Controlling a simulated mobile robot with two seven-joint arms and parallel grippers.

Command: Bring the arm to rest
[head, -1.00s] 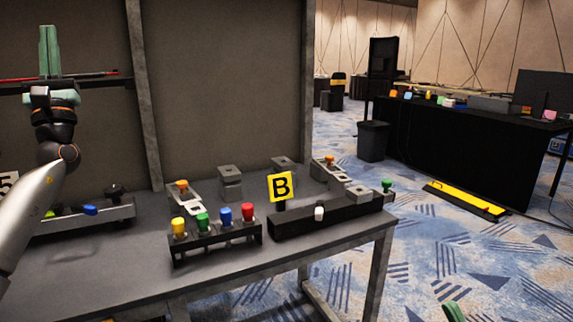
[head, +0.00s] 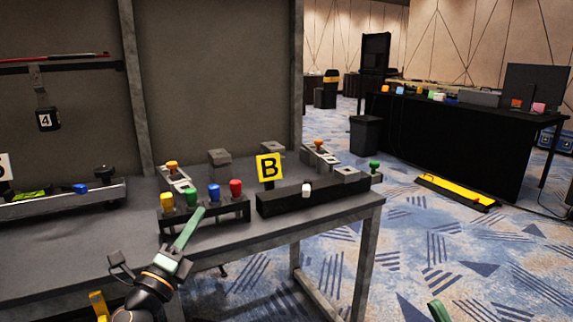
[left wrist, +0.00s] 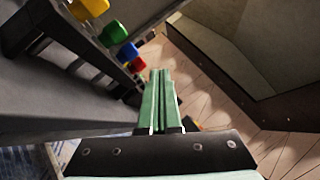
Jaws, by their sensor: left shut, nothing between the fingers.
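My left gripper (head: 200,211) is shut and empty, its green fingers pointing up and away in front of the bench's front edge. In the head view its tips overlap the rack (head: 236,209) with yellow, green, blue and red knobs. In the left wrist view the closed fingers (left wrist: 160,72) show beside the knobs, apart from the blue (left wrist: 128,52) and red ones. A green tip at the bottom edge of the head view looks like my right gripper (head: 439,311); most of it is cut off.
The grey bench (head: 80,245) carries a black block (head: 283,203) with a yellow B sign (head: 269,168) and a tray (head: 60,203) at left. A black table (head: 450,145), a bin (head: 366,134) and a yellow floor bar (head: 457,190) stand at right. Carpet in front is clear.

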